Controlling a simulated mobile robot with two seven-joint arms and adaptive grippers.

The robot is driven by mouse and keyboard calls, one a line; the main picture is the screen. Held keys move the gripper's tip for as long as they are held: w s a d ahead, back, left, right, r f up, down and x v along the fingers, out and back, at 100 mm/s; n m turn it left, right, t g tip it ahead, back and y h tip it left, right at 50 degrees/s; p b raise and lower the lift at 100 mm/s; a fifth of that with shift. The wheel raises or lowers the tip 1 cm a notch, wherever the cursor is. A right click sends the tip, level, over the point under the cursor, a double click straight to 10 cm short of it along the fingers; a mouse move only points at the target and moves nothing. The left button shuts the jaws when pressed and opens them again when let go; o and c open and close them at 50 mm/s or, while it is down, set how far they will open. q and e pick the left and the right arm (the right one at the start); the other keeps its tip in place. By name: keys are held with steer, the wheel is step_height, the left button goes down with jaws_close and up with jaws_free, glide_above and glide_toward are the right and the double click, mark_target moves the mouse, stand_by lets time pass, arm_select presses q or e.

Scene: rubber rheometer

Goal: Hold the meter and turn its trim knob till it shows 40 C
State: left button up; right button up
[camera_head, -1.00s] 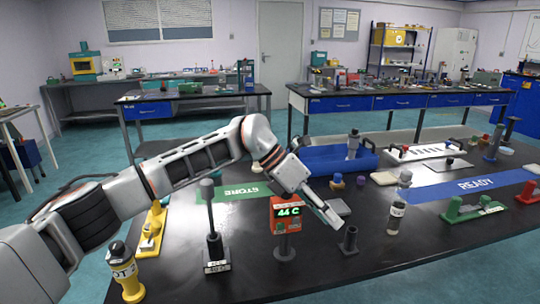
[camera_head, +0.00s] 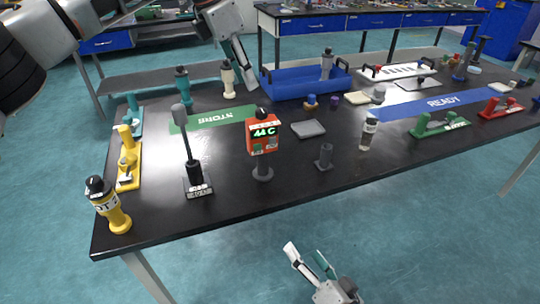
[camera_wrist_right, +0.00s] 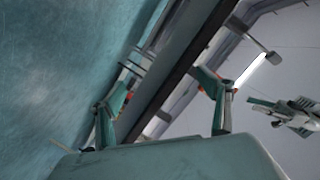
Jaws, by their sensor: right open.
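The orange-red meter (camera_head: 262,142) stands upright on a grey post with a round base on the black table. Its green display appears to read 44 C, and a black knob sits on top. My left gripper (camera_head: 243,72) hangs above the table's back edge, behind and left of the meter and apart from it. Its fingers are seen nearly side-on, so its opening is unclear. My right gripper (camera_head: 307,256) is open and empty, in front of the table's front edge and below the meter. Its spread fingers also show in the right wrist view (camera_wrist_right: 163,105).
A black stand with a tall rod (camera_head: 194,160) is left of the meter. A small dark holder (camera_head: 324,157) and a labelled bottle (camera_head: 368,133) are to its right. A grey pad (camera_head: 308,129) lies behind. A blue tray (camera_head: 290,88) stands farther back. The table's front edge is clear.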

steer(key=w+a+r+m+t, duration=0.2)
steer(key=w+r+m+t, duration=0.1)
steer(key=w+r+m, duration=0.45)
steer(key=m+t+h, duration=0.1)
steer(key=m+h, duration=0.1)
steer(key=m, duration=1.3)
glide_toward(264, 147)
steer(key=w+d, duration=0.1)
steer(key=d, duration=0.2)
steer(key=w+a+m, duration=0.1)
steer(key=m, duration=0.1)
steer(key=w+a+r+m+g, duration=0.1)
steer(key=w+a+m, duration=0.1)
steer(key=m, duration=0.1)
steer(key=shift+w+a+r+m+g+y, duration=0.15)
steer(key=shift+w+a+m+g+y, duration=0.05)
steer(key=shift+a+m+g+y, duration=0.15)
steer(key=shift+x, duration=3.8)
